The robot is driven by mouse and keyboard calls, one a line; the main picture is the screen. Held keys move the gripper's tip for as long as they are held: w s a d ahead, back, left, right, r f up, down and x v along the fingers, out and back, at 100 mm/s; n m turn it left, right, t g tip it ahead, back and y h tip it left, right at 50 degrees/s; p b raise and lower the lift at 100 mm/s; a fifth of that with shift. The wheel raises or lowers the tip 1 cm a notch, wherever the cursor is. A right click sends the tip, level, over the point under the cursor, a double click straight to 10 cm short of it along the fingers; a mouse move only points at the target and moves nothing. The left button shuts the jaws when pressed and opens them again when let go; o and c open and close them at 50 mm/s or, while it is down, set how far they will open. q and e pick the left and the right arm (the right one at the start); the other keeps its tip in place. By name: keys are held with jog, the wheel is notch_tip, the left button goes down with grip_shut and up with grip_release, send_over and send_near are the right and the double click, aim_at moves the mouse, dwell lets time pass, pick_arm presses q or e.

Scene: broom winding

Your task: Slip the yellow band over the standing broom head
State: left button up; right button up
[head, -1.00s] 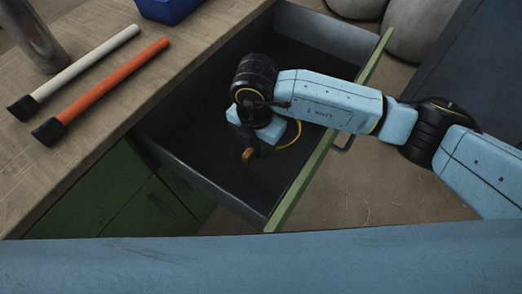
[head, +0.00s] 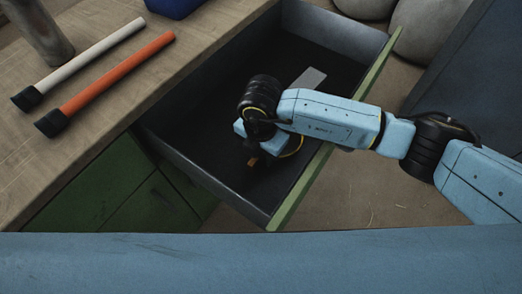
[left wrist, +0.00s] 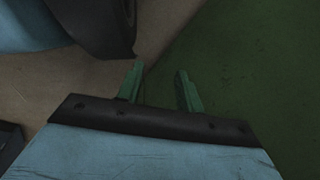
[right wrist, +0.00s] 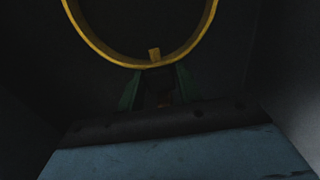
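The yellow band (head: 293,148) is in the open drawer, partly hidden by my right arm in the head view. In the right wrist view the band (right wrist: 135,64) is a ring with a small tab just beyond my fingertips. My right gripper (head: 262,150) is down in the drawer. My left gripper (left wrist: 160,72) is open and empty over a green surface. A grey-brown upright round thing (head: 42,32) on the bench may be the broom head; its top is cut off.
The drawer (head: 200,183) has raised walls and a green front (head: 335,130). A white stick (head: 85,62), an orange stick (head: 110,82) and a blue container (head: 170,7) are on the bench.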

jog(key=shift+o, duration=1.3)
pick_arm(q)
jog(key=shift+s+f, duration=0.15)
jog(key=shift+s, duration=0.05)
pick_arm(e)
jog(key=shift+r, duration=0.15)
pick_arm(q)
jog(key=s+a+f+p, duration=0.1)
jog(key=s+p, duration=0.1)
jog(key=s, duration=0.5)
jog(key=shift+a+g, duration=0.15)
jog(key=shift+g, duration=0.15)
pick_arm(e)
notch_tip(320, 180, up, 13)
jog(key=shift+w, duration=0.25)
jog(key=shift+r, duration=0.1)
